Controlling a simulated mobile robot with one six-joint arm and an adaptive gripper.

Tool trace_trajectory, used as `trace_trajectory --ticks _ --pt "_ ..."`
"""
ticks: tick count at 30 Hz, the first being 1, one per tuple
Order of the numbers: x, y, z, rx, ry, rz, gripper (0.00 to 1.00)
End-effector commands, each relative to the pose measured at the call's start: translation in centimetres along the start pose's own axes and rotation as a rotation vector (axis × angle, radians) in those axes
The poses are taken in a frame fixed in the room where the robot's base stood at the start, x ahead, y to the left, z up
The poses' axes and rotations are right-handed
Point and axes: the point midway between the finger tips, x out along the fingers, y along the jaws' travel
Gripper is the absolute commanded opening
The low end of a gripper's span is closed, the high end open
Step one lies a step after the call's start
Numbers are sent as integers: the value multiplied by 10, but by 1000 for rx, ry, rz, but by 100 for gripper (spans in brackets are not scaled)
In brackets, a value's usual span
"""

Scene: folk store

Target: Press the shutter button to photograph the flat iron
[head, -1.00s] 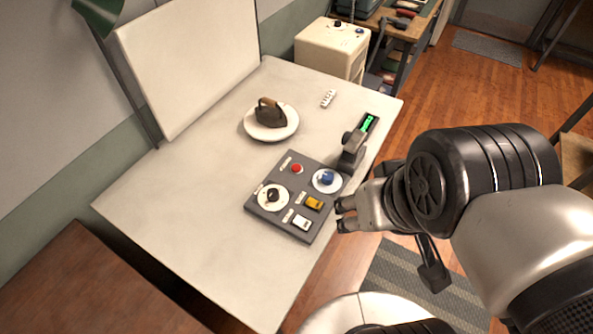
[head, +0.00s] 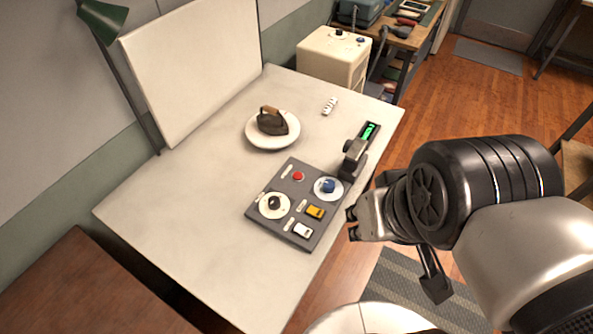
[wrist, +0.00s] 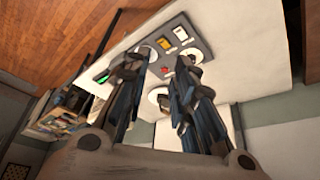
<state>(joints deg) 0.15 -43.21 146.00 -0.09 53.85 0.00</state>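The dark flat iron (head: 273,124) with a brown handle stands on a round white plate (head: 262,144) on the table. A grey control panel (head: 285,222) in front of it carries a red button (head: 298,176), a blue knob, a black knob, an orange switch and a white switch. Its labels are too small to read. My gripper (head: 353,226) is beside the panel's right edge, apart from it. In the wrist view my gripper (wrist: 158,60) has its fingers spread and empty, with the red button (wrist: 165,70) visible in the gap.
A dark upright device (head: 354,158) stands at the panel's far right corner, by a green-lit display (head: 370,131). A white backdrop board (head: 195,70) and a green lamp (head: 103,18) are behind. The table's left part is clear.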

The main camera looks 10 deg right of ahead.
Motion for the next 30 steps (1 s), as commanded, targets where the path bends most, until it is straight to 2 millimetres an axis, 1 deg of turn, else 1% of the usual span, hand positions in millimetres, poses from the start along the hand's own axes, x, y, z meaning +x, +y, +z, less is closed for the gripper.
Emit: trace_trajectory --ticks 1,9,30 --pt "0 0 0 0 0 0 18" --pt "0 0 0 0 0 0 0" --pt "0 0 0 0 0 0 0"
